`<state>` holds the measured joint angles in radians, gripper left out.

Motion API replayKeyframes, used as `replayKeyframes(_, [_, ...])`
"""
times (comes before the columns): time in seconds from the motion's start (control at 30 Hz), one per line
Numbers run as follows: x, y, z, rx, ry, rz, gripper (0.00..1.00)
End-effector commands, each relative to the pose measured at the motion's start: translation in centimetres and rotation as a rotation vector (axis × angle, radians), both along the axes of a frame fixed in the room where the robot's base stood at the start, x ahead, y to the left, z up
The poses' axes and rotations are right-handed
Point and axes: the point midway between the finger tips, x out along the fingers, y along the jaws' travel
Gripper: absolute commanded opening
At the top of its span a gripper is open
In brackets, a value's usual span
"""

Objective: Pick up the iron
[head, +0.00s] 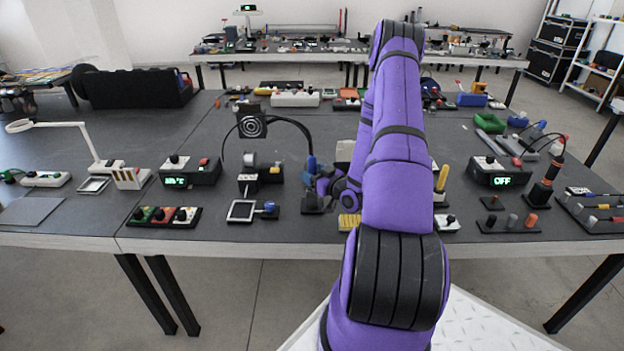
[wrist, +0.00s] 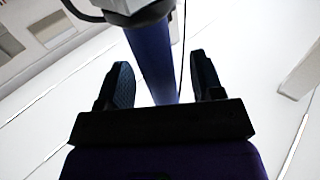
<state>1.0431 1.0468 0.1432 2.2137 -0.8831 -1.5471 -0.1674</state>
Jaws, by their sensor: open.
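A soldering iron with a blue handle (head: 311,164) stands in a small black holder (head: 313,203) on the dark table, left of my arm in the head view. My gripper (head: 322,184) is low beside this handle; my arm hides part of the area. In the wrist view, my gripper (wrist: 162,78) is open, with a dark finger on each side of a blue shaft (wrist: 153,58), which looks like the iron's handle. Contact cannot be told.
A black station with a green display (head: 190,172) is left of the gripper, and a station reading OFF (head: 499,171) is at the right. A small fan (head: 252,123), a framed pad (head: 242,210) and a yellow sponge (head: 349,221) are close by. A black cable arcs behind the blue handle.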

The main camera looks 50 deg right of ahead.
Motion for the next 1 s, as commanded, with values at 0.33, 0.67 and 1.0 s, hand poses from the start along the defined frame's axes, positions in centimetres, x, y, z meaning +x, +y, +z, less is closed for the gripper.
replayKeyframes(0.33, [2.8,-0.3,-0.1,0.001,0.000,0.000,0.61])
replayKeyframes(0.67, [2.8,-0.3,-0.1,0.001,0.000,0.000,0.10])
replayKeyframes(1.0, [2.8,-0.3,0.1,0.000,0.000,0.000,0.10])
